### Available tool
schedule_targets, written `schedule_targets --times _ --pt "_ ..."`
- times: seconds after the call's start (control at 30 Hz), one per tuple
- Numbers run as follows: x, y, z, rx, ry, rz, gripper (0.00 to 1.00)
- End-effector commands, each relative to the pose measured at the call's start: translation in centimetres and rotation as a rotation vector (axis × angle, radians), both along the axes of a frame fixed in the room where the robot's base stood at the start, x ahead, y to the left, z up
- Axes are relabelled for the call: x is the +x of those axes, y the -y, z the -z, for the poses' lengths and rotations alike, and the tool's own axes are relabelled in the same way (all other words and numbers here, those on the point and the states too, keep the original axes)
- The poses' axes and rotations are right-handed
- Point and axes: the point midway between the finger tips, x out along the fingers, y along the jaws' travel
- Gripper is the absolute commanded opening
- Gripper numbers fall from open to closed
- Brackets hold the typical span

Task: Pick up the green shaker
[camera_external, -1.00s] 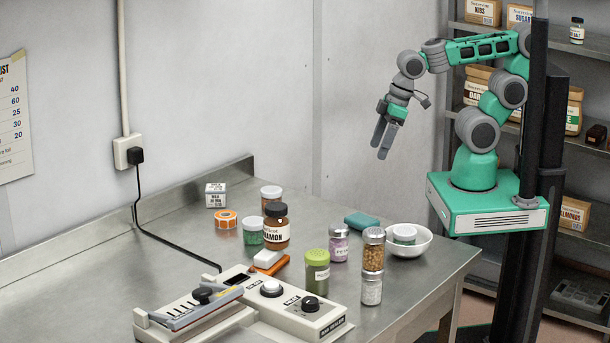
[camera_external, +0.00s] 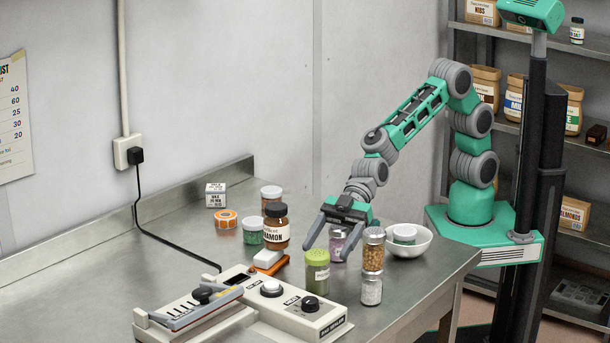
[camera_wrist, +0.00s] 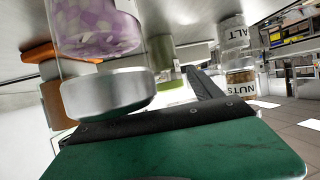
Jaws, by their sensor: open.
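The green shaker (camera_external: 317,272) stands upright on the metal bench, with an olive-green lid and a pale label. In the wrist view, which is upside down, its olive lid (camera_wrist: 176,97) shows partly behind a purple-filled shaker. My gripper (camera_external: 331,241) is open and empty, low over the bench, its fingers pointing toward the lower left. It is just above and behind the green shaker, apart from it as far as I can see. One finger shows in the wrist view; the other is hidden there.
The purple shaker (camera_external: 338,246) is close by my gripper, partly hidden by it. To the right, a nuts shaker (camera_external: 373,252) stands on a salt shaker (camera_external: 371,289). A white bowl (camera_external: 424,243) is behind them. A beige device (camera_external: 305,325) and a brown jar (camera_external: 276,228) lie left.

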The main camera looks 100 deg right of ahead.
Motion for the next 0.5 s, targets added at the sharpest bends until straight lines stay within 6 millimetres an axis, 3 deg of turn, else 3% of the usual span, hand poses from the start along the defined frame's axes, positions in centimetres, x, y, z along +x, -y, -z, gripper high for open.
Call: schedule_targets --times 0.5 --pt "3.0 -6.5 2.2 0.009 0.008 -0.007 0.74"
